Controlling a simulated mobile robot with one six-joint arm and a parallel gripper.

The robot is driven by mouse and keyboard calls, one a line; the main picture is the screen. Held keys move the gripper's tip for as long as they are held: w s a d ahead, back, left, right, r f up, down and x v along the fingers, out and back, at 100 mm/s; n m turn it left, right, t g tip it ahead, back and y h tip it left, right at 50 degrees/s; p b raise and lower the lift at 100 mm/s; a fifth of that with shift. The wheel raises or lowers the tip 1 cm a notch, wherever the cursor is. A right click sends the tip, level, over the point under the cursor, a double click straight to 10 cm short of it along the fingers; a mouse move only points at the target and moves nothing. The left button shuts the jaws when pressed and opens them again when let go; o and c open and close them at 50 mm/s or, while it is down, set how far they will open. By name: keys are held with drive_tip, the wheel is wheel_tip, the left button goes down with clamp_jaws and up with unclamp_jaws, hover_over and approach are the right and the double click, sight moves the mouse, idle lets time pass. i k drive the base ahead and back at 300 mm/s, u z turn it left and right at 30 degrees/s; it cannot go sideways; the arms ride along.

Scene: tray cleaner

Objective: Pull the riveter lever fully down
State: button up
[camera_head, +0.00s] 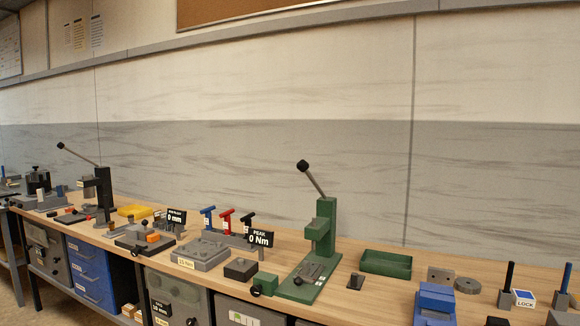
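Two lever presses stand on the wooden bench, and no readable label shows which is the riveter. The green press (324,232) is right of centre, upright on a green base plate. Its lever (315,182) slants up and to the left from the top of the column, ending in a black knob (303,166). The dark press (104,190) stands further left. Its lever (80,154) also slants up and to the left to a black knob (61,146). Both levers are raised. My gripper is not in view.
Left of the green press are a dark block (240,268), a "0 Nm" display (260,238) and several T-handled tools. A green tray (386,264) and a blue block (436,298) stand to its right. Drawers (176,296) are under the bench. The wall behind is clear.

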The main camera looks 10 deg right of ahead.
sight(303, 166)
drive_tip(key=z, duration=1.2)
drive_tip(key=k, duration=0.15)
drive_tip(key=u, duration=2.65)
drive_tip(key=i, duration=0.85)
drive_tip(key=z, duration=0.7)
